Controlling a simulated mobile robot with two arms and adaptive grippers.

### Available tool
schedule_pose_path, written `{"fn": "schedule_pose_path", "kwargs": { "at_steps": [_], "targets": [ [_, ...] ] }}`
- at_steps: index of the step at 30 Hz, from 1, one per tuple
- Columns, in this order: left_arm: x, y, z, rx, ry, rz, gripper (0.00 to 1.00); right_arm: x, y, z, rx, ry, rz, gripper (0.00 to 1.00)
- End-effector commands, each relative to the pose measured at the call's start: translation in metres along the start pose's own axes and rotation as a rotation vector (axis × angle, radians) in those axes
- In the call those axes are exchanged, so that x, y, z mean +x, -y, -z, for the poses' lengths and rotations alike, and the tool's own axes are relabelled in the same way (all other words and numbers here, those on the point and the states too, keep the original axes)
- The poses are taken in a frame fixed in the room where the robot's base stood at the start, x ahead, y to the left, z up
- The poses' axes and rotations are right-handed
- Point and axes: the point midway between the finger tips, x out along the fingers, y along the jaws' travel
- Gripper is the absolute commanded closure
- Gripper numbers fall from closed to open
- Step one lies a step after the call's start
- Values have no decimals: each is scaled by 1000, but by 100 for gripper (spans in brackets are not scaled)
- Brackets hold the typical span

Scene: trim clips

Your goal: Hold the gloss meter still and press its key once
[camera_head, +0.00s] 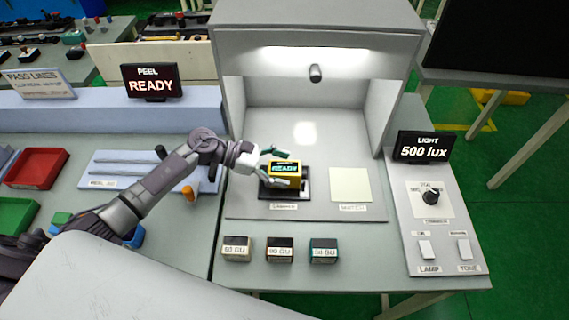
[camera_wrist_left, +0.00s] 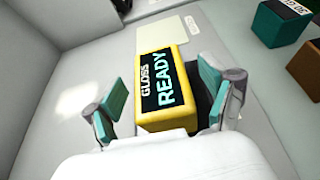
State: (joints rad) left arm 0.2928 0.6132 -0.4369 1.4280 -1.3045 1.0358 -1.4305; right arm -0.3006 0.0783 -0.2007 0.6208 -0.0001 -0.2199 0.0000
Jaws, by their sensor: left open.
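A gap shows on one side; contact on the other cannot be told. I cannot make out the key. My right gripper is not in view.
The light booth (camera_head: 218,105) has walls on both sides and a lamp (camera_head: 315,73) above. A pale card (camera_head: 350,184) lies right of the meter. Several small GU blocks (camera_head: 280,249) stand in front. A control panel (camera_head: 440,250) is at the right.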

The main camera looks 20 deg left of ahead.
Motion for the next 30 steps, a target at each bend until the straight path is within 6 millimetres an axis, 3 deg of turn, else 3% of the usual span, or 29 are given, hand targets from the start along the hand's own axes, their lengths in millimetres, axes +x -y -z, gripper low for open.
{"fn": "schedule_pose_path", "kwargs": {
  "at_steps": [12,25,30],
  "targets": [
    [8,0,1,1,-1,1,18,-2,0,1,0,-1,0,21],
    [7,0,1,0,-1,1,90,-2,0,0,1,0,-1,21],
    [7,0,1,0,-1,1,91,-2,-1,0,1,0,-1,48]
  ]
}}
